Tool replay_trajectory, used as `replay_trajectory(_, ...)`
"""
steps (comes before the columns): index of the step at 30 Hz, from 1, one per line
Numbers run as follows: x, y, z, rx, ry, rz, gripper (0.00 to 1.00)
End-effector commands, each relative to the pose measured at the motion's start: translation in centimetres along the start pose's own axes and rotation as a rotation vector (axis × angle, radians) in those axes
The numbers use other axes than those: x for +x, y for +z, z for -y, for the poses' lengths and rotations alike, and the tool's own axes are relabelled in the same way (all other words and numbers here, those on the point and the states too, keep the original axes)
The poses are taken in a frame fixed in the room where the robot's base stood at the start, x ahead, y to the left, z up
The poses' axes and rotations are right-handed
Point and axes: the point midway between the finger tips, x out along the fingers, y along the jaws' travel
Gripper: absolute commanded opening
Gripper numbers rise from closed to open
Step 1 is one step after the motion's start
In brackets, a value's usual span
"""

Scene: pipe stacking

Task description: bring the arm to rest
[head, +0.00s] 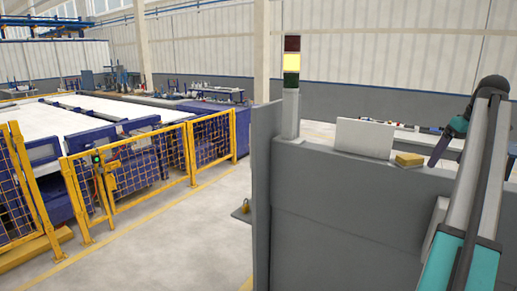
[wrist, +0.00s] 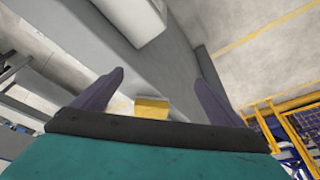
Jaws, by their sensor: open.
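My gripper (wrist: 160,62) is open, with its two dark fingers spread wide and nothing held between them in the wrist view. In the head view my gripper (head: 434,161) hangs from my arm at the right, tilted downward above the top of a grey wall. A small yellow block (head: 409,159) lies on that wall top, just left of the gripper. A yellow patch (wrist: 152,108) also shows between the finger bases in the wrist view, apart from the fingertips. No pipe can be made out clearly.
A grey wall (head: 340,225) fills the lower right, bearing a signal tower (head: 291,85) with its yellow lamp lit and a white panel (head: 363,138). A yellow mesh fence (head: 130,170) encloses machinery at the left. The floor (head: 185,240) between them is clear.

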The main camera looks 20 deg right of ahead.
Motion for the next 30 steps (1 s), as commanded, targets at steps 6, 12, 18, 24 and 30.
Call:
replay_trajectory(6, 5.7, -0.8, 2.4, 0.003, -0.03, 0.024, 0.92)
replay_trajectory(12, 13.6, -1.6, 6.1, 0.009, -0.067, 0.064, 0.92)
replay_trajectory(18, 21.7, -1.7, 10.8, 0.016, -0.102, 0.111, 0.92)
replay_trajectory(24, 29.6, -1.1, 16.1, 0.018, -0.132, 0.164, 0.92)
replay_trajectory(30, 36.8, 0.4, 21.8, 0.018, -0.156, 0.221, 0.92)
